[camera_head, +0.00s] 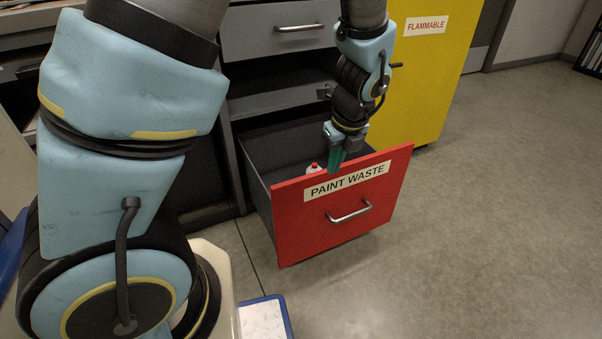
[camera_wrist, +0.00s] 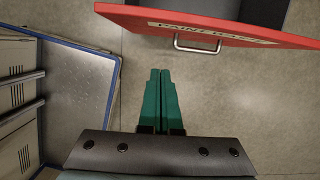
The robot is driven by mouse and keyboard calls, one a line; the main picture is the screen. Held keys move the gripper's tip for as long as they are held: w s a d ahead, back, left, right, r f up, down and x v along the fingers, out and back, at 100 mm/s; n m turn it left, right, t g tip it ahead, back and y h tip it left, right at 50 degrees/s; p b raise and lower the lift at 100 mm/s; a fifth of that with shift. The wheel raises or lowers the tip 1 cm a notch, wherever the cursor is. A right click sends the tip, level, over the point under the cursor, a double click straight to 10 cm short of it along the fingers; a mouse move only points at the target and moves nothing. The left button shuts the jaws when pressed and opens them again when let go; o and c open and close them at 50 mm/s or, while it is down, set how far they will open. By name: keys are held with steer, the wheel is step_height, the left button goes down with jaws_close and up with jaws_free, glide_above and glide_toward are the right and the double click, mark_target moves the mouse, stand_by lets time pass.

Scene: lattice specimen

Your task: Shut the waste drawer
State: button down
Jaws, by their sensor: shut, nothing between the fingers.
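The waste drawer has a red front (camera_head: 290,215) labelled PAINT WASTE and a metal bar handle (camera_head: 350,211). It stands well out of the grey cabinet. A bottle with a red cap (camera_head: 313,168) shows inside it, behind the front. My gripper (camera_head: 334,171) is shut and empty, its green fingers overlapping the top of the red front in the head view. In the wrist view, the fingers (camera_wrist: 160,71) are over the floor on the handle side of the red front (camera_wrist: 245,32), with a visible gap to the handle (camera_wrist: 198,46). Contact is not seen.
A closed grey drawer (camera_head: 270,30) is above the open one, with a dark open space between. A yellow FLAMMABLE cabinet (camera_head: 425,85) stands just to the right. The floor (camera_head: 490,210) in front and to the right is clear.

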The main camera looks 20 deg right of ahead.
mark_target(318, 178)
steer(key=w+b+x, duration=0.1)
steer(key=x, duration=0.2)
steer(key=b+x, duration=0.1)
steer(key=x, duration=0.3)
steer(key=w+b+x, duration=0.1)
steer(key=b+x, duration=0.1)
steer(key=x, duration=0.2)
steer(key=shift+w+a+r, duration=0.15)
steer(key=shift+w+r, duration=0.15)
steer(key=shift+r, duration=0.05)
steer(key=shift+w+a+r, duration=0.1)
steer(key=shift+w, duration=0.45)
steer(key=shift+w, duration=0.15)
